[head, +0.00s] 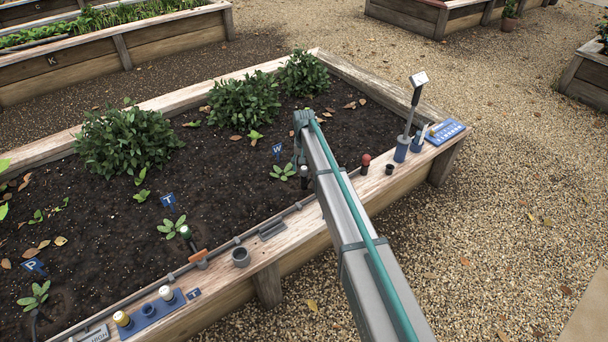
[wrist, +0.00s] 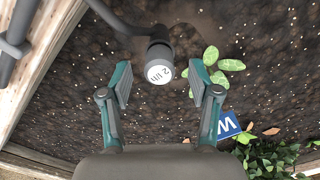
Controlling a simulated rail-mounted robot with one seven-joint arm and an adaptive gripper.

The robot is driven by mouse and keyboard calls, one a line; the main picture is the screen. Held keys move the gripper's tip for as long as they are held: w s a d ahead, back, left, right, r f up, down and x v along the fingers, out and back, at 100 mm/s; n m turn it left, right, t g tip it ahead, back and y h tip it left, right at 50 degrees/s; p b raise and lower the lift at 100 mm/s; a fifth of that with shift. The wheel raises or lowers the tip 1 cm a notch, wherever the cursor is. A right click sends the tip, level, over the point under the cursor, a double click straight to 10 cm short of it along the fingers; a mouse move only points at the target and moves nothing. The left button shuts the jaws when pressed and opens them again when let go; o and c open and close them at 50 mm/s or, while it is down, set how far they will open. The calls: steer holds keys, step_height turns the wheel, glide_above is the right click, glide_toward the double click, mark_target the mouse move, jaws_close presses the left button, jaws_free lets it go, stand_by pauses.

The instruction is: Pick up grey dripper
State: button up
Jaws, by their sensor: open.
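The grey dripper (wrist: 160,52) stands in the soil in the wrist view, with a round white top marked "2 l/h". A dark tube runs to it from the upper left. My gripper (wrist: 160,84) is open, its teal fingers on either side of the dripper's white top, with a gap on both sides and no contact visible. In the head view my arm reaches over the bed and partly hides the gripper. A small grey dripper (head: 304,171) shows just left of the arm, beside a seedling.
A seedling (wrist: 214,67) and a blue W tag (wrist: 229,125) are close to the right finger. A wooden bed edge (wrist: 30,80) and grey pipe (wrist: 12,46) lie left. On the rim are a red-topped item (head: 365,163) and a small dark cup (head: 389,169).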

step_height(320, 180, down, 2)
steer(key=shift+f, duration=0.25)
steer(key=c, duration=1)
steer(key=shift+r, duration=0.1)
steer(key=shift+c, duration=0.2)
